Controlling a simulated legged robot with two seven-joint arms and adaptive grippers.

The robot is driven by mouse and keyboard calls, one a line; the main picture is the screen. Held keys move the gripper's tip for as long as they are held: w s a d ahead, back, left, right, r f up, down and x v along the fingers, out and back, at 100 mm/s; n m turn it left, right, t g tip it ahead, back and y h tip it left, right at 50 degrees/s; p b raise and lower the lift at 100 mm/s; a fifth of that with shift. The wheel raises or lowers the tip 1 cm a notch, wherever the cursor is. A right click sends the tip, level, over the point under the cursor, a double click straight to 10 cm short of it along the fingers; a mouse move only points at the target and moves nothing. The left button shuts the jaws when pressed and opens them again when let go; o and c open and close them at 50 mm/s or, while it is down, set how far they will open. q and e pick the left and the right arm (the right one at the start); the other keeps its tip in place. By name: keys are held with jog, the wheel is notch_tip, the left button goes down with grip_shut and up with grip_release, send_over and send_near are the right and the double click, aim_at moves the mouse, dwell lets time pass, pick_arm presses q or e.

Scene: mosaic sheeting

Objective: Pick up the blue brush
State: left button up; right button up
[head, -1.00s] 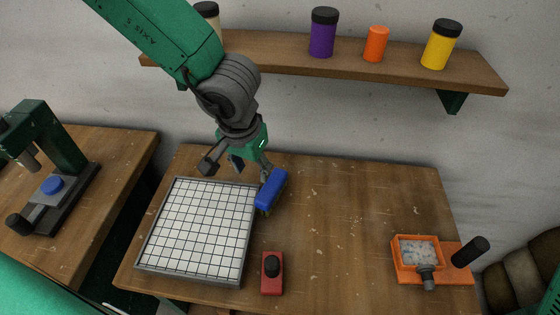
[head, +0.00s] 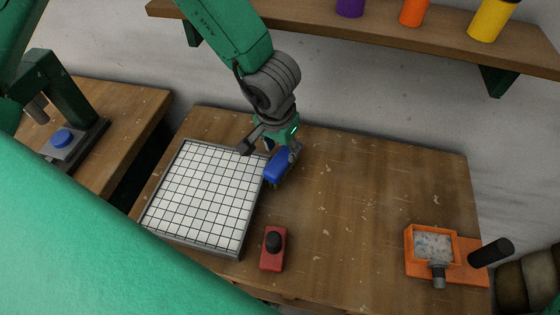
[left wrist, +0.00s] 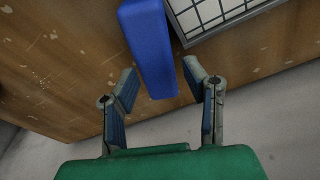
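The blue brush (head: 279,166) lies on the wooden table, close to the right edge of the white tile sheet's tray. My left gripper (head: 271,150) is at the brush's far end, low over the table. In the left wrist view the brush (left wrist: 150,50) runs away from me, its near end between the fingertips. My left gripper (left wrist: 161,75) is open there, one finger on each side, with narrow gaps to the brush. Its bristles are mostly hidden in the left wrist view. My right gripper is not in view.
The gridded tray (head: 240,250) fills the table's left. A red block with a black knob (head: 273,248) stands in front of the brush. An orange box (head: 432,270) is at the right. A shelf (head: 400,28) hangs behind. The table's middle right is clear.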

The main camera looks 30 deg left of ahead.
aim_at(284, 157)
pick_arm(q)
jog(key=f, duration=0.1)
jog(key=d+f, duration=0.1)
jog(key=f, duration=0.1)
jog(key=shift+d+f+b, duration=0.3)
jog(key=shift+d+f, duration=0.05)
jog(key=shift+f, duration=0.05)
jog(key=shift+w+f, duration=0.15)
jog(key=shift+f, duration=0.05)
jog(key=shift+a, duration=0.9)
jog(key=c, duration=0.4)
jog(key=shift+a+f, duration=0.1)
jog(key=c, duration=0.4)
jog(key=shift+d, duration=0.45)
grip_shut()
jog(key=shift+d+r, duration=0.15)
jog(key=shift+r, duration=0.1)
jog(key=r, duration=0.3)
jog(key=r+p, duration=0.1)
jog(key=r, duration=0.1)
jog(key=a+r+p, duration=0.1)
jog(key=r, duration=0.2)
jog(key=shift+r, duration=0.3)
jog(key=shift+d+r, duration=0.25)
jog(key=shift+r, duration=0.25)
jog(key=shift+d, duration=0.2)
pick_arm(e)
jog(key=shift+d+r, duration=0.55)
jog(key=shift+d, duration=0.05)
